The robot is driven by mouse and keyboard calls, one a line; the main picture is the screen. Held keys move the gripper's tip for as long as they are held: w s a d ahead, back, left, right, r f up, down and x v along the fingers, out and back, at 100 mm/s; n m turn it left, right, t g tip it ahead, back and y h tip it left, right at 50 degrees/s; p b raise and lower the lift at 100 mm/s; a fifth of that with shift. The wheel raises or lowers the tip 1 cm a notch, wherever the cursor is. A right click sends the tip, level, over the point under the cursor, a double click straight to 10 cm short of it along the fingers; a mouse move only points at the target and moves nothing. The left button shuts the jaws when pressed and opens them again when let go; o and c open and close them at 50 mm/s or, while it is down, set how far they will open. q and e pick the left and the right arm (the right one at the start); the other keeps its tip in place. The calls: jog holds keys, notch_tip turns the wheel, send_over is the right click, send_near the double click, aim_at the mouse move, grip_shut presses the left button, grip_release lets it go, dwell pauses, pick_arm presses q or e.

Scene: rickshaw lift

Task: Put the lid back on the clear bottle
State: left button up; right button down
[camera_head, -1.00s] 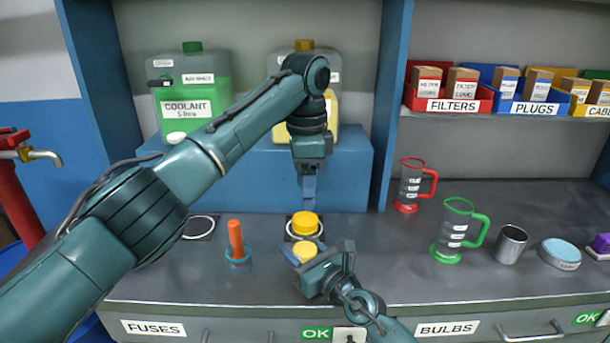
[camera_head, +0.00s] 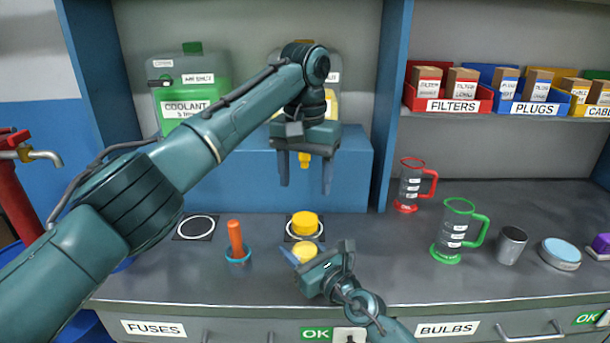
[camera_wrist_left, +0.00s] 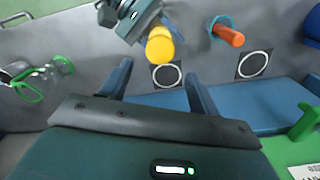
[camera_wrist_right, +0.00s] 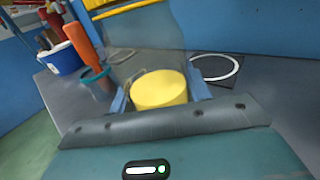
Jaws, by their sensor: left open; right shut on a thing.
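The clear bottle stands upright on the bench in front of the right ring marker. Its see-through body (camera_wrist_right: 145,45) shows in the right wrist view, with a yellow base (camera_wrist_right: 158,88). My right gripper (camera_head: 304,257) is shut on the bottle low down, around its base. The yellow lid (camera_head: 305,223) sits on top of the bottle; how firmly it is seated I cannot tell. The left wrist view also shows the lid (camera_wrist_left: 159,48). My left gripper (camera_head: 305,188) is open and empty, above and behind the lid, its fingers pointing down and apart from it.
An orange-handled tool stands in a blue holder (camera_head: 238,254) to the left. A bare ring marker (camera_head: 196,227) lies behind it. A blue box (camera_head: 225,180) carries the coolant jug (camera_head: 190,85) and a yellow jug. Red (camera_head: 407,190) and green (camera_head: 456,230) measuring jugs stand right.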

aim_at(305, 218)
pick_arm(q)
notch_tip(305, 218, down, 8)
jog(key=shift+f, duration=0.1)
dwell(0.4)
jog(key=shift+c, duration=0.4)
jog(key=c, duration=0.9)
jog(key=o, duration=1.1)
notch_tip(305, 218, up, 12)
jog(key=shift+r, duration=0.1)
